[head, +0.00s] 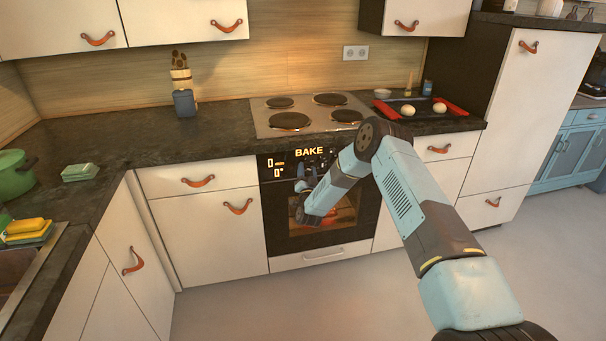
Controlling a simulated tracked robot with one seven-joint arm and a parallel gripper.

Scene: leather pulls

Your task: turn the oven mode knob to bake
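The black oven (275,222) is built in below the cooktop. Its control panel display (309,151) reads "BAKE" in lit letters, with small lit figures at the panel's left. My gripper (305,181) is in front of the panel, just below the display, at the end of my arm reaching in from the right. The mode knob is too small and too covered by my gripper to make out. I cannot tell whether my gripper touches it or whether its fingers are open or shut.
The cooktop (272,120) has several hotplates. A dark tray (390,112) with red handles and two pale round items sits to its right. White drawers (165,181) with leather pulls flank the oven. The floor in front is clear.

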